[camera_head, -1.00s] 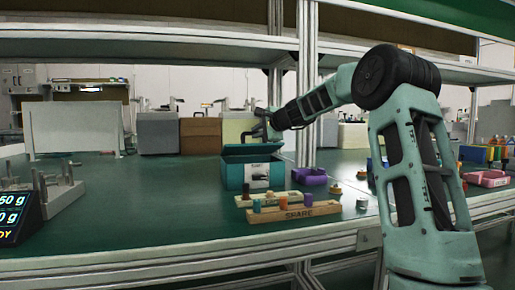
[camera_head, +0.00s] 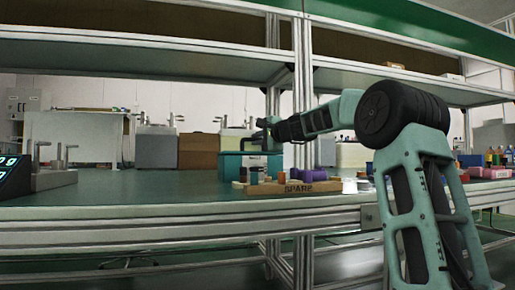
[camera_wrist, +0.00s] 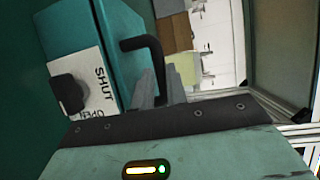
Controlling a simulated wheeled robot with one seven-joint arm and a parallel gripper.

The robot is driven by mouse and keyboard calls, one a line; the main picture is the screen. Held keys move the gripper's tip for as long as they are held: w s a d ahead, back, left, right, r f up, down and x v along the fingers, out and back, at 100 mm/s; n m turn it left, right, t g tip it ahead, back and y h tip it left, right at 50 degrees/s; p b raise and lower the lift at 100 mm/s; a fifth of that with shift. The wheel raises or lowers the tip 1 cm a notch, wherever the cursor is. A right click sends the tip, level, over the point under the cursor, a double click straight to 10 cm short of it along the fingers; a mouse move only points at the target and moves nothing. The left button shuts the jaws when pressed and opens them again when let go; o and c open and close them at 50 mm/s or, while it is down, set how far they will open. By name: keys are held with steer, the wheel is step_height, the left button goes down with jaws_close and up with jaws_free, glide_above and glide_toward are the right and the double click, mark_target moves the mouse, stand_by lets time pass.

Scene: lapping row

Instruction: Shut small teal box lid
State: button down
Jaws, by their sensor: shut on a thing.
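The small teal box (camera_head: 229,168) stands on the green bench; it also shows at the upper left of the wrist view (camera_wrist: 120,22). Its front has a white label (camera_wrist: 88,78) reading SHUT, with a second word partly hidden, and a dark knob (camera_wrist: 68,93). A bent black handle (camera_wrist: 143,44) reaches between my fingers in the wrist view. My gripper (camera_head: 265,124) is above the box's right part, and its fingers (camera_wrist: 161,88) are shut on the handle. From this low angle I cannot tell whether the lid is flush.
A wooden rack marked SPARE (camera_head: 299,188) with small coloured pegs stands in front of the box. A metal upright (camera_head: 302,100) rises close behind my forearm, with a shelf (camera_head: 140,50) above.

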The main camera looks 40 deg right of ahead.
steer(key=shift+f+b, duration=0.75)
steer(key=c, duration=1.4)
jaws_free()
steer(key=shift+s+r, duration=0.1)
steer(key=shift+r, duration=0.05)
steer(key=shift+r, duration=0.1)
steer(key=shift+s, duration=0.2)
steer(key=s+a+r+p, duration=0.1)
steer(key=s, duration=1.6)
steer(key=shift+r, duration=0.4)
